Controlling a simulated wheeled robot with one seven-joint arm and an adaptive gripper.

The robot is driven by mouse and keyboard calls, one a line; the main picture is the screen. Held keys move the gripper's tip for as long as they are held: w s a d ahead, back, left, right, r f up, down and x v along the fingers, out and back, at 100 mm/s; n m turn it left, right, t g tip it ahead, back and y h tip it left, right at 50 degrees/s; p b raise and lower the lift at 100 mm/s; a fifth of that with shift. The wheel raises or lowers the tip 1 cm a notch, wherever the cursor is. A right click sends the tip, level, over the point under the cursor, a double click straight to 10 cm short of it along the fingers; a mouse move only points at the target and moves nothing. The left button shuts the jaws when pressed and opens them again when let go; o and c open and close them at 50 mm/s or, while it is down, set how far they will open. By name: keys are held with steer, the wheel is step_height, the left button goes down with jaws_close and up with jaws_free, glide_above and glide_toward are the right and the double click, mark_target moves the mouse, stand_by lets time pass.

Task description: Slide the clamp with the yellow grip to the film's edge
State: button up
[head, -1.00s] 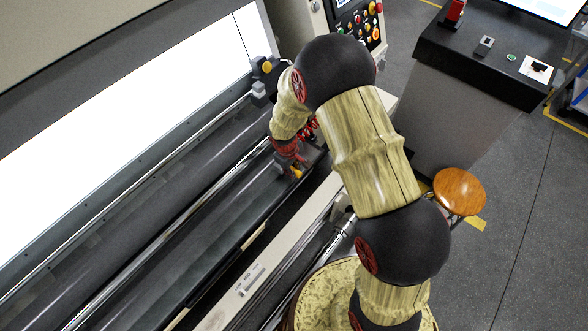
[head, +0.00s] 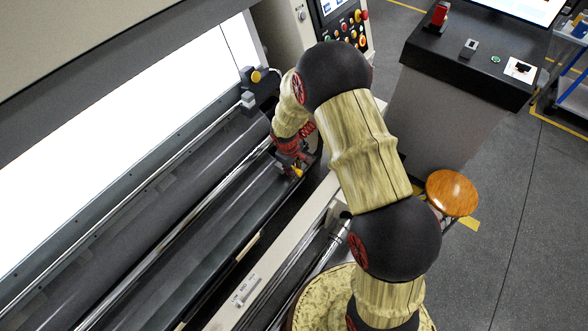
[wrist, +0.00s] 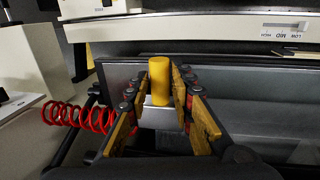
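In the wrist view the yellow grip (wrist: 160,78) is an upright cylinder on a pale grey block (wrist: 160,117). My gripper (wrist: 161,88) has one finger close against each side of the grip and looks shut on it. In the head view my gripper (head: 292,160) is low over the dark machine bed, with a small spot of yellow at its tip; my arm hides part of it. The lit panel (head: 110,145) fills the left, with a thin dark line near its right end. I cannot clearly make out the film.
A dark bracket with a yellow knob (head: 256,77) stands at the panel's right end. A shiny rail (head: 190,220) runs along the bed. A pale beam with a LOW-MID-HIGH scale (wrist: 285,30) lies beyond the grip. A control panel (head: 345,22), a dark desk and a stool (head: 452,193) stand right.

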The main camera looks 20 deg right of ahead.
steer(key=o, duration=0.3)
step_height(320, 180, up, 12)
steer(key=s+a, duration=0.1)
steer(key=a, duration=0.1)
steer(key=shift+s+f, duration=0.15)
stand_by(0.3)
stand_by(0.4)
steer(key=s+r+m+t+b, duration=0.1)
steer(key=s+r+b, duration=0.3)
steer(key=s, duration=0.5)
steer(key=s+a+r+m+t+y+b, duration=0.1)
steer(key=s+r+m+t+b, duration=0.1)
steer(key=s+r+b, duration=0.3)
steer(key=s+r+m+t+b, duration=0.1)
steer(key=s+r+m+b, duration=0.2)
steer(key=s, duration=1)
steer(key=shift+s+a+r+m+y+b, duration=0.2)
steer(key=shift+r+m+y+b, duration=0.2)
steer(key=shift+r+b, duration=0.7)
